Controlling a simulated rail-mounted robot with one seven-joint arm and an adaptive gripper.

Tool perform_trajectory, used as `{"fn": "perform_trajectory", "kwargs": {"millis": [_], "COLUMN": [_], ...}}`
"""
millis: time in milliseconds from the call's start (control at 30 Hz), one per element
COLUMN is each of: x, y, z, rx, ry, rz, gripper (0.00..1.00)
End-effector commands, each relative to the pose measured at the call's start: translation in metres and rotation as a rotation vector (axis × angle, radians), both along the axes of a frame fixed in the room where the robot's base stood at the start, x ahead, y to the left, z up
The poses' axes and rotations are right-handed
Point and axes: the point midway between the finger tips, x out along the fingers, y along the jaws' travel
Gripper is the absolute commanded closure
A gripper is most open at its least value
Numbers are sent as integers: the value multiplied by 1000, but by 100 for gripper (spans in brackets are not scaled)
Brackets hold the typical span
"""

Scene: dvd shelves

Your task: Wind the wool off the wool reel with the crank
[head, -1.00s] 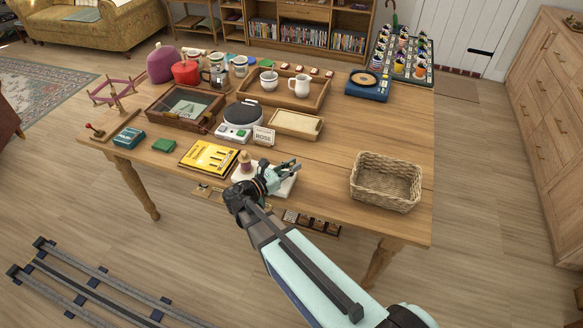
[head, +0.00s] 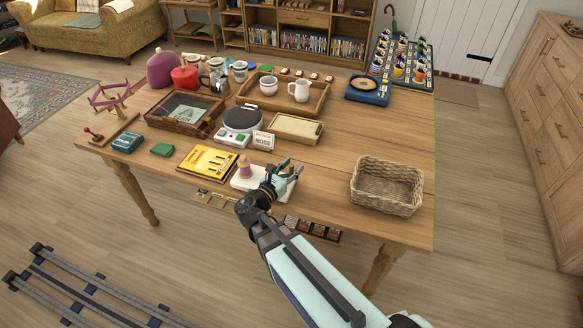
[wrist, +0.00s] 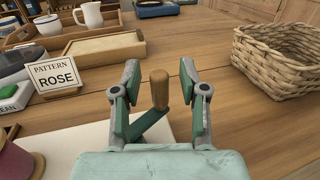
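A white base (head: 239,184) lies at the table's front edge, with a pink-and-tan cone-shaped piece (head: 245,168) at its left. In the wrist view the cone's dark pink lower part (wrist: 14,162) shows at the lower left. A green crank arm (wrist: 150,124) with an upright wooden handle (wrist: 159,88) rises above the base. My gripper (wrist: 160,88) is open, with one finger on each side of the handle and gaps between. It also shows in the head view (head: 289,168). A pink spoked frame (head: 110,97), perhaps the wool reel, stands at the table's far left.
A wicker basket (head: 388,187) stands to the right of my gripper. A yellow book (head: 207,161), a "PATTERN ROSE" card (wrist: 58,75) and a hot plate (head: 242,119) are to the left and behind. A wooden tray (head: 295,131) lies behind. The tabletop between tray and basket is clear.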

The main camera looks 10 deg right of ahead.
Motion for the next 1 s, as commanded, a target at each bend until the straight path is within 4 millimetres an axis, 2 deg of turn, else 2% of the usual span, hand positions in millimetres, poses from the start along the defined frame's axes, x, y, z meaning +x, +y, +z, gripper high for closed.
{"fn": "perform_trajectory", "kwargs": {"millis": [267, 700, 1000], "x": [-6, -56, -77], "y": [7, 63, 87], "z": [0, 0, 0], "rx": [1, 0, 0], "ry": [1, 0, 0], "rz": [2, 4, 1], "gripper": [57, 57, 57]}}
